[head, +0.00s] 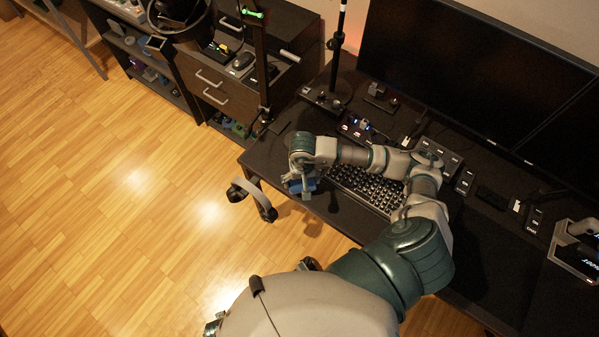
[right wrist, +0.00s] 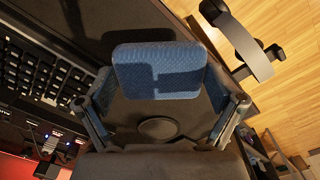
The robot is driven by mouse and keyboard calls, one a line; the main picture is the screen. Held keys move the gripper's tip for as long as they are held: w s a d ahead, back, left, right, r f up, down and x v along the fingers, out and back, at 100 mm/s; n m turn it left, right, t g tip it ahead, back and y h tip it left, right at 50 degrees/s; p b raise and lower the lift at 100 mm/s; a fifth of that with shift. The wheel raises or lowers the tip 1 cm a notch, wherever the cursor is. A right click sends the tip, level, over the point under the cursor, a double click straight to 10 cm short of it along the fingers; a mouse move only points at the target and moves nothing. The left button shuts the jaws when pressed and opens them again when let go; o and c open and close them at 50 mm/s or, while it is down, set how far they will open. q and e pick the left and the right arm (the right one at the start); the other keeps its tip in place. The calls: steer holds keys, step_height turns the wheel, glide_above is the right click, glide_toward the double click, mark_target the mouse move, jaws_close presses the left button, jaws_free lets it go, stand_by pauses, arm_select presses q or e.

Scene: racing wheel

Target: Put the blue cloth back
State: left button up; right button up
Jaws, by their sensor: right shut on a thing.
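The blue cloth (right wrist: 158,70) is a small padded-looking blue piece between the two fingers of my right gripper (right wrist: 160,88) in the right wrist view. The fingers are on either side of it, and a shadow falls across its face. In the head view my right gripper (head: 302,190) is over the front left edge of the desk, left of the keyboard, with a bit of the blue cloth (head: 297,186) showing. Whether the cloth touches the desk is hard to tell. My left gripper does not show.
The black desk (head: 480,250) carries a keyboard (head: 366,188), a monitor (head: 470,75) and small control boxes (head: 440,156). A drawer cabinet (head: 225,90) stands behind left. The wooden floor at left is clear.

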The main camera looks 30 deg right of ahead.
steer(key=w+d, duration=0.2)
steer(key=w, duration=0.2)
steer(key=shift+w+d+f, duration=0.2)
steer(key=shift+d+f, duration=0.15)
steer(key=shift+d, duration=0.05)
steer(key=shift+w+f, duration=0.1)
steer(key=shift+w, duration=0.05)
steer(key=f, duration=0.1)
steer(key=a+f, duration=0.1)
steer(key=f, duration=0.1)
steer(key=shift+d+f, duration=0.15)
steer(key=shift+d, duration=0.05)
steer(key=o, duration=0.8)
steer(key=shift+d, duration=0.1)
steer(key=shift+c, duration=0.2)
steer(key=shift+d, duration=0.15)
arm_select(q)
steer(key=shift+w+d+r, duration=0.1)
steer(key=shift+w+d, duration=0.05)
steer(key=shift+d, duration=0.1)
